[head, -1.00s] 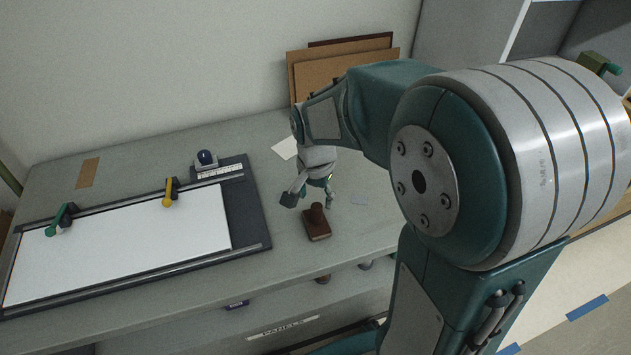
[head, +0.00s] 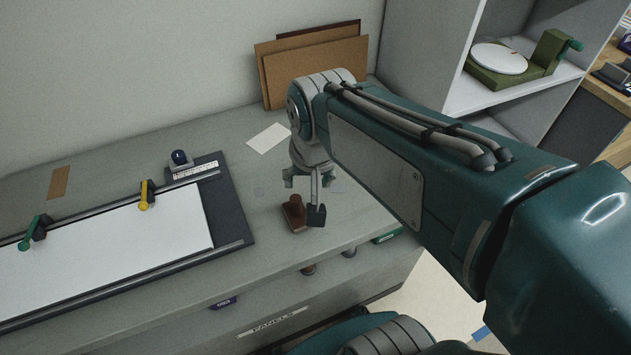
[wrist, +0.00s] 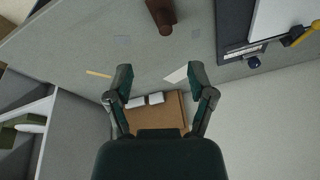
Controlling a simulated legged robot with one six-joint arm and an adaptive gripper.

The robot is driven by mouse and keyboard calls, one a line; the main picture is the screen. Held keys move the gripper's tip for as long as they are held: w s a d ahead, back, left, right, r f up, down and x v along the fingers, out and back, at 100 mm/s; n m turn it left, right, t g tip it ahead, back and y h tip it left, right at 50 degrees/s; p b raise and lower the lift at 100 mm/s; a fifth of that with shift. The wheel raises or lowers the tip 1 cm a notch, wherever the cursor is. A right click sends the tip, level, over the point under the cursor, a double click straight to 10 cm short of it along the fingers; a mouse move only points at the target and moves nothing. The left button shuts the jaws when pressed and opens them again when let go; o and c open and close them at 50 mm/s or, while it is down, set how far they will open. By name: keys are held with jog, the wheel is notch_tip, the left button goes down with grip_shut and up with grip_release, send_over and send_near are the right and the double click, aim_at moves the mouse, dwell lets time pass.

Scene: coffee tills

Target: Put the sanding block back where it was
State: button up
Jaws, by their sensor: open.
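A dark brown block with a round knob (head: 294,213), which looks like the sanding block, rests on the grey worktop (head: 245,288), to the right of the drawing board. It also shows at the top of the wrist view (wrist: 161,14), partly cut off by the frame edge. My gripper (head: 308,182) is over the worktop just behind the block, pointing down, and apart from it. In the wrist view my gripper (wrist: 160,76) has its two fingers spread with nothing between them.
The black drawing board (head: 232,215) with white paper, yellow and green clamps and a blue-knobbed item fills the left. A white card (head: 268,138) lies behind my gripper. Brown panels (head: 315,72) lean on the wall. A shelf with a green device (head: 515,65) stands right.

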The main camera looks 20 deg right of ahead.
jog(key=s+r+n+t, duration=0.1)
jog(key=s+n+t, duration=0.1)
jog(key=s, duration=0.4)
jog(key=shift+r+n, duration=0.3)
jog(key=shift+n, duration=0.6)
